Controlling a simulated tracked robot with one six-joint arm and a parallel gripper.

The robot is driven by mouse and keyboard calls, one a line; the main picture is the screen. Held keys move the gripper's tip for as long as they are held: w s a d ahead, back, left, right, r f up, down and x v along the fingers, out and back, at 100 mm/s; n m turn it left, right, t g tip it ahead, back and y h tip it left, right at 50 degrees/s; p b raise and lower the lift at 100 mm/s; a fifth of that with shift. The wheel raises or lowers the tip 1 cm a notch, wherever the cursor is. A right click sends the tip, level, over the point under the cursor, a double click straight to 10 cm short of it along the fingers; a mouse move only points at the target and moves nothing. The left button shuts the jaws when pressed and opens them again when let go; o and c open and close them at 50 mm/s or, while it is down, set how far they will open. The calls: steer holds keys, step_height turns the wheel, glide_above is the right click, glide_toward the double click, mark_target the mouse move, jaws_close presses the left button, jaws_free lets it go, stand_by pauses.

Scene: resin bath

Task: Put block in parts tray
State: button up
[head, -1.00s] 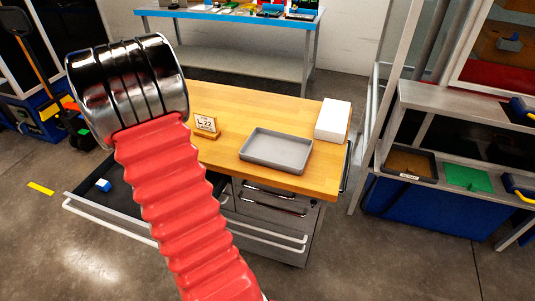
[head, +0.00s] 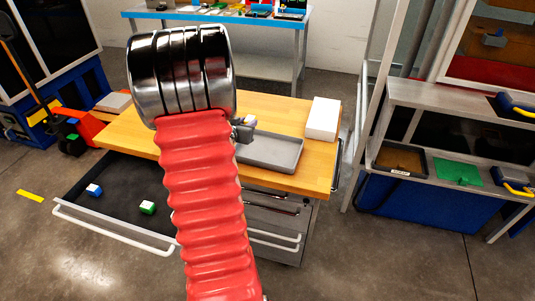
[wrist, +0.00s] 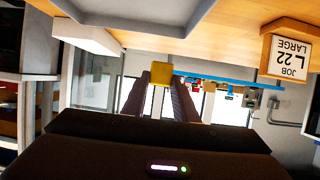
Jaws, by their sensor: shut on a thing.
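The grey parts tray (head: 285,153) lies on the wooden bench top; my arm hides its left part in the head view. Its grey underside or rim also shows at the top of the upside-down wrist view (wrist: 140,12). My gripper (head: 246,126) shows small beside my arm, in front of the tray's left end in the picture. It is shut on a small block (head: 250,119), which looks yellow in the wrist view (wrist: 161,77), between the fingertips (wrist: 162,88). The block appears raised above the bench; its exact height over the tray is unclear.
An open dark drawer (head: 115,190) holds a blue-and-white block (head: 94,190) and a green-and-white block (head: 147,207). A white box (head: 322,118) stands right of the tray. A job card (wrist: 290,50) stands on the bench, hidden in the head view.

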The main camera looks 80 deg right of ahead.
steer(key=shift+f, duration=0.1)
glide_above(248, 152)
steer(key=shift+f, duration=2.8)
steer(key=shift+f, duration=0.15)
steer(key=shift+f, duration=1.95)
steer(key=shift+f, duration=0.15)
steer(key=o, duration=0.8)
steer(key=shift+a+r, duration=0.1)
steer(key=shift+r, duration=0.1)
steer(key=v, duration=1.2)
